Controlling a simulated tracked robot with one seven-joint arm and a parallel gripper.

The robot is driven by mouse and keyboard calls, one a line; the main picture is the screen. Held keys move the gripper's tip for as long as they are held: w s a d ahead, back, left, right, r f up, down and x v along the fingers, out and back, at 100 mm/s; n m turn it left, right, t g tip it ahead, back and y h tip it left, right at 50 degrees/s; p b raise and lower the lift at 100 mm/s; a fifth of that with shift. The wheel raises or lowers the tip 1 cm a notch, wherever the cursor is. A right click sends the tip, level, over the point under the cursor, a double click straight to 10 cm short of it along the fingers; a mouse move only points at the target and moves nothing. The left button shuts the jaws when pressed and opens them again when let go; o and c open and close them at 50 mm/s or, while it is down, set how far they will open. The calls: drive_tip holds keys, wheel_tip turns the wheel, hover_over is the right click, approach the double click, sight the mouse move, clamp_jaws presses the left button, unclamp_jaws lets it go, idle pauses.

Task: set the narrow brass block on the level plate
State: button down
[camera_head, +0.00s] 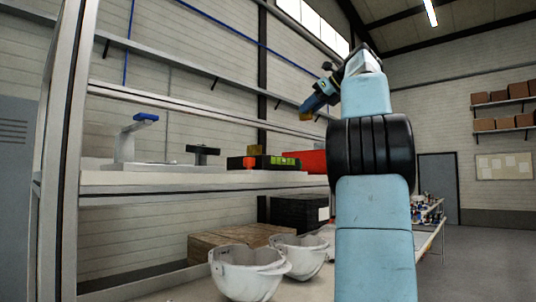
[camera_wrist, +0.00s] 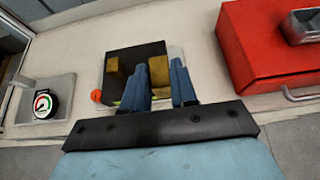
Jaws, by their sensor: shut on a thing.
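My gripper (camera_head: 309,110) is raised above the shelf in the head view, with its fingers angled down to the left. Its blue fingers (camera_wrist: 162,77) are shut on a brass block (camera_wrist: 159,69), which also shows at the fingertips in the head view (camera_head: 306,116). Below is a low black unit with a flat dark top (camera_wrist: 147,50), a green label and an orange-red knob; it looks like the level plate. It also stands on the shelf in the head view (camera_head: 235,163). A second brass block (camera_wrist: 113,77) sits on its left part. The held block appears apart from the top.
A red toolbox (camera_wrist: 258,55) stands to the right of the black unit. A dial gauge (camera_wrist: 43,103) on a grey base is at the left. White helmet shells (camera_head: 245,275) are on the lower level. A shelf upright (camera_head: 65,150) rises at the left.

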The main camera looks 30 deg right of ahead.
drive_tip(key=w+a+f, duration=0.3)
drive_tip(key=w+f, duration=0.1)
drive_tip(key=w+a+f, duration=0.3)
drive_tip(key=w+a, duration=0.1)
drive_tip(key=shift+w+f, duration=0.1)
drive_tip(key=shift+f, duration=0.25)
drive_tip(key=shift+w+a+f, duration=0.4)
drive_tip(key=shift+w+f, duration=0.05)
drive_tip(key=shift+f, duration=0.25)
drive_tip(key=shift+w+f, duration=0.1)
drive_tip(key=shift+f, duration=1.5)
drive_tip(key=c, duration=0.9)
unclamp_jaws()
drive_tip(key=v, duration=1.2)
